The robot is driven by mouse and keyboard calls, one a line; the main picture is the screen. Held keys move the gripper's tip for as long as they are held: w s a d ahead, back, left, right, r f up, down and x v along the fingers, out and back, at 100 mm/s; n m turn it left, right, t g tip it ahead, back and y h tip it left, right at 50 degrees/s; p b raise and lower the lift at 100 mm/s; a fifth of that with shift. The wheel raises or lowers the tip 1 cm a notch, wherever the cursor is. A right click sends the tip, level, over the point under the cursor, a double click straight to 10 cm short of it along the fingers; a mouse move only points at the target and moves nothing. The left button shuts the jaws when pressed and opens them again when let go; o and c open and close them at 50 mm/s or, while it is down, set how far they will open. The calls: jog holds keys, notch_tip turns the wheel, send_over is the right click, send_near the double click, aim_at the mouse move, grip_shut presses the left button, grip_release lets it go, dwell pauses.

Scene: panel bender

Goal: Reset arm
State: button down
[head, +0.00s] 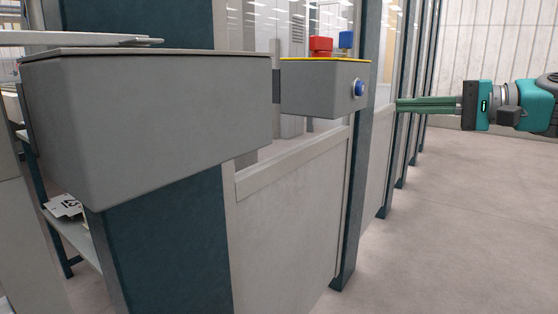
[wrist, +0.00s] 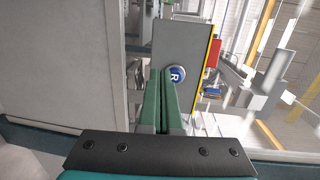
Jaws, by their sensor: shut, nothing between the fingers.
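My gripper (head: 398,105) reaches in from the right in the head view, its green fingers shut and empty, pointing left. In the wrist view the shut fingers (wrist: 161,72) point at a grey control box. The control box (head: 312,92) has a round blue button (head: 360,89) on its right-hand face. In the wrist view the blue button (wrist: 176,76) carries a white letter R and is partly covered by the fingers. The head view shows a gap between the fingertips and the button. A red button (head: 320,46) and a blue one (head: 346,40) stand on top of the box.
A large grey cabinet box (head: 150,130) fills the left of the head view. Fence panels (head: 290,205) with dark posts (head: 358,170) run back beside the arm. The floor (head: 460,220) on the right is clear.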

jog(key=s+a+f+n+g+h, duration=0.1)
jog(key=a+f+g, duration=0.15)
jog(key=a, duration=0.25)
jog(key=s+a+f+g, duration=0.1)
jog(key=a+f, duration=0.2)
jog(key=a, duration=0.3)
jog(key=s+a+f+n+g+h+p, duration=0.1)
jog(key=s+a+f+g+h, duration=0.1)
jog(key=s+a+f, duration=0.4)
jog(key=s+a+f+n+g+h+p, duration=0.2)
jog(key=s+a+f+h, duration=0.15)
jog(key=f, duration=0.55)
jog(key=s+d+f+n+g+h+p, duration=0.1)
jog(key=s+d+f+h, duration=0.2)
jog(key=s+f, duration=0.5)
jog(key=s+d+f+n+g+h, duration=0.1)
jog(key=s+d+f+h, duration=0.3)
jog(key=s+f, duration=0.5)
jog(key=shift+s+d+f+n+g+p, duration=0.15)
jog(key=shift+s+d+n+g+p, duration=0.2)
jog(key=shift+s+g, duration=0.6)
jog(key=shift+s, duration=0.2)
